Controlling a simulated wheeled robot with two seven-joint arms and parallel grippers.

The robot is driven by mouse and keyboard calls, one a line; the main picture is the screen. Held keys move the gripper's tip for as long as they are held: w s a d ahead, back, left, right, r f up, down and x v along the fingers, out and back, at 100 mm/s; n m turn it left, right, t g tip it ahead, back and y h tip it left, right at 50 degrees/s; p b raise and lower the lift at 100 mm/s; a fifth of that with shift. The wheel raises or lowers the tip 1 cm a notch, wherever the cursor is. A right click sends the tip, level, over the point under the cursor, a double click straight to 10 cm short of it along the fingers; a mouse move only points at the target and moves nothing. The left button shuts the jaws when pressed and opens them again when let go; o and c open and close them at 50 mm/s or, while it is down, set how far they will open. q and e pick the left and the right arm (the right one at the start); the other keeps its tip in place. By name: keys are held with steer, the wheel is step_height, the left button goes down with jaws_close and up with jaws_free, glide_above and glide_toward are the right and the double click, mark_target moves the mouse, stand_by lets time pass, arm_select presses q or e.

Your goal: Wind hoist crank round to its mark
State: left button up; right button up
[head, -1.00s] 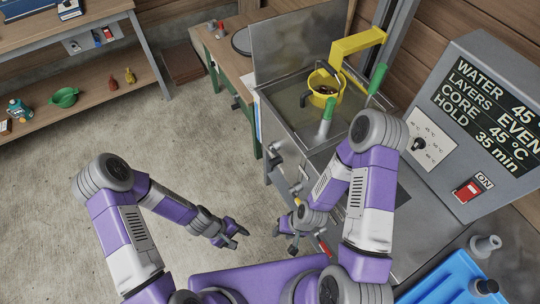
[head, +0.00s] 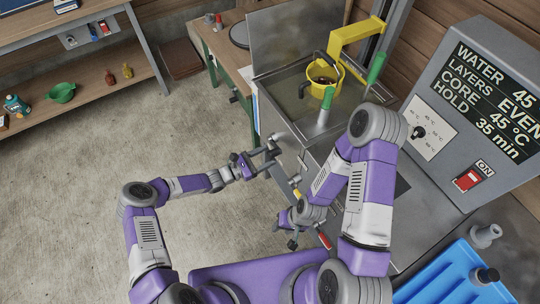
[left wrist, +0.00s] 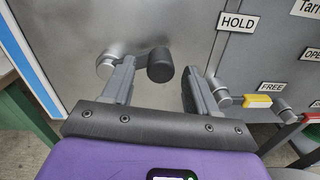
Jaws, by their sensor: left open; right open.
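The hoist crank shows in the left wrist view as a grey hub (left wrist: 106,66) with a short arm to a dark round knob (left wrist: 160,65) on its right, on the tank's metal front. My left gripper (left wrist: 158,75) is open, its fingers on either side of the knob with gaps visible. In the head view my left gripper (head: 261,163) is at the tank front, partly covering the crank. My right gripper (head: 290,232) is open and apart from the crank, low by the tank front. I cannot make out the crank's mark.
A yellow hoist arm (head: 357,42) and yellow basket (head: 323,77) are at the tank. Right of the crank are a HOLD label (left wrist: 239,22), a yellow-handled lever (left wrist: 257,100) and a red-handled lever (left wrist: 314,105). A control box (head: 470,110) stands right. The floor left is clear.

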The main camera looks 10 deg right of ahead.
arm_select(q)
steer(key=shift+x, duration=1.15)
jaws_close()
